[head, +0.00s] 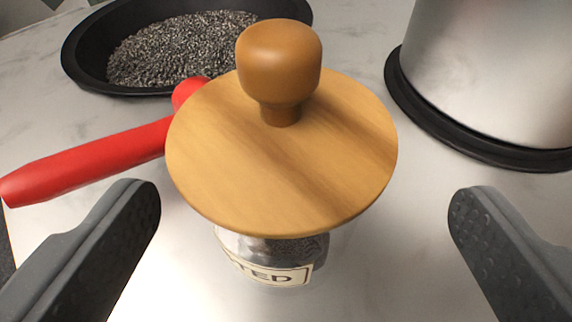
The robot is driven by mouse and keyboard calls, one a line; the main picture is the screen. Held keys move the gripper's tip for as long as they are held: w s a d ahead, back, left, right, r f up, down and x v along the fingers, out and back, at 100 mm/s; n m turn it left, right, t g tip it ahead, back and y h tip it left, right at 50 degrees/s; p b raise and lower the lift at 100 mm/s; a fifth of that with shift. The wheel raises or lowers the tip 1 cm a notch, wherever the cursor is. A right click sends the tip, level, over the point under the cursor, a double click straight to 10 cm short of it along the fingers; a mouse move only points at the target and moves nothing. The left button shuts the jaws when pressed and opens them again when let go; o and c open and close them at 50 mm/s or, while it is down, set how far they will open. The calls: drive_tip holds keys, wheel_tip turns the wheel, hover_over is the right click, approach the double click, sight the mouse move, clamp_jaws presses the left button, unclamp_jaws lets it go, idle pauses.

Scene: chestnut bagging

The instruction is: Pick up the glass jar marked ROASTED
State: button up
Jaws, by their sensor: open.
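A glass jar (300,250) stands upright on the pale table, close in front of me in the middle of the view. A round wooden lid (235,170) with a knob on top covers it and hides most of the glass. Dark contents show through the glass. A cream label on its front shows the letters "TED"; the rest of the word is hidden or cut off. My gripper (304,205) is open, one grey finger on each side of the jar, with clear gaps between the fingers and the lid. Nothing is held.
A black oval pan (75,60) of grey grainy material lies behind the jar at left. A red handle (95,158) extends left from behind the lid, near the left finger. A metal cylinder with a black base (440,125) stands at back right.

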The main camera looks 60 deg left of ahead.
sight(288, 161)
drive_tip(key=x, duration=0.2)
drive_tip(key=b+x, duration=0.1)
drive_tip(key=x, duration=0.2)
drive_tip(key=shift+s+a+f, duration=0.1)
drive_tip(key=shift+s+f, duration=0.1)
drive_tip(key=shift+s, duration=0.2)
drive_tip(key=shift+w+a, duration=0.25)
drive_tip(key=shift+a, duration=0.05)
drive_tip(key=shift+c, duration=0.3)
drive_tip(key=c, duration=1.3)
drive_tip(key=shift+o, duration=0.2)
